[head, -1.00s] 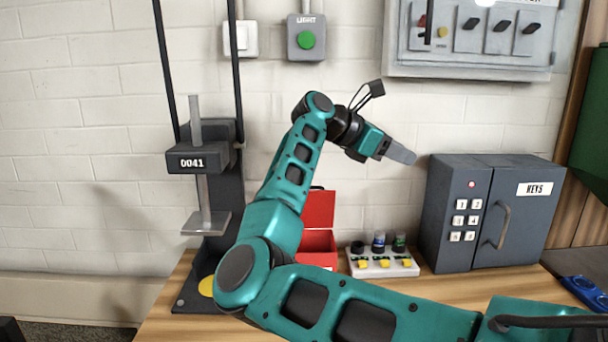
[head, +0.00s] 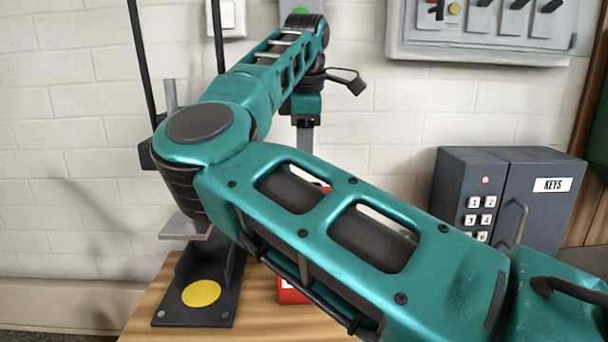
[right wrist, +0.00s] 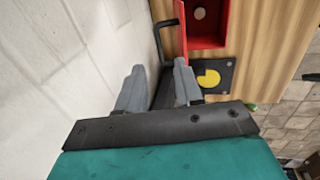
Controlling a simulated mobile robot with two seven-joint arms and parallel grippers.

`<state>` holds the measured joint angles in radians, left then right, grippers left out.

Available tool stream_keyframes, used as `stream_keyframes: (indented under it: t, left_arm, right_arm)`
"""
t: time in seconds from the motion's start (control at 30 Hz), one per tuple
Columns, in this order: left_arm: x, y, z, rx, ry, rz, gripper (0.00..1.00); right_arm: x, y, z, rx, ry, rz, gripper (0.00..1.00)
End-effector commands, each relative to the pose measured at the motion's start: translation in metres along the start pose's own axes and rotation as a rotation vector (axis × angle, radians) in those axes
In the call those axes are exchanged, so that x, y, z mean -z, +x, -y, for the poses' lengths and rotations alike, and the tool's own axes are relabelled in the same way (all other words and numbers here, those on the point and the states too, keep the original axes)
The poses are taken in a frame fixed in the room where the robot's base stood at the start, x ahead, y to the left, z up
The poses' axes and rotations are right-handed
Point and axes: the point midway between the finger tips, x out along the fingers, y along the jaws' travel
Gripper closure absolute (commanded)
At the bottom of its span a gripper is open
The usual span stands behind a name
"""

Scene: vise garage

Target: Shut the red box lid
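The red box (head: 290,293) is mostly hidden behind my right arm in the head view. A strip of its raised lid (head: 322,185) shows above the arm. In the right wrist view the box (right wrist: 222,43) is open at the top, and its lid (right wrist: 182,30) stands upright, seen nearly edge-on, with a black handle (right wrist: 164,38) on the wall side. My right gripper (head: 304,142) points down above the lid. Its fingers (right wrist: 158,88) are apart with nothing gripped between them. My left gripper is out of view.
A press with a yellow disc (head: 201,293) on its base stands left of the box. A grey key safe (head: 490,200) stands to the right. The wall is close behind the box. A panel (head: 480,35) hangs above.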

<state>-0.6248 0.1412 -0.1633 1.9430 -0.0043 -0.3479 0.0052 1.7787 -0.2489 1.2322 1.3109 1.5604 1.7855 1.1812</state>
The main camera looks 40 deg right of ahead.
Motion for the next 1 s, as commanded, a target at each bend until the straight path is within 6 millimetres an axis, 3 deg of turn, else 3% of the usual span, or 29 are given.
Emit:
stream_keyframes:
  t: [0.2, 0.4, 0.77, 1.0]
  left_arm:
    - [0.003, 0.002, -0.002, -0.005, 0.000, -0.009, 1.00]
    - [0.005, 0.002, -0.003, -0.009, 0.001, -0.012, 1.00]
    - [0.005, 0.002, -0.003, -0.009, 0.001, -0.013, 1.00]
    - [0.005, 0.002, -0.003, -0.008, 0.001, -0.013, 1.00]
  right_arm:
    - [-0.001, 0.043, 0.001, 0.001, 0.001, 0.003, 0.65]
    - [-0.001, 0.062, 0.000, 0.000, 0.000, 0.003, 0.65]
    - [-0.001, 0.065, 0.000, -0.001, 0.000, 0.002, 0.66]
    - [-0.001, 0.065, 0.000, -0.001, 0.000, 0.002, 0.89]
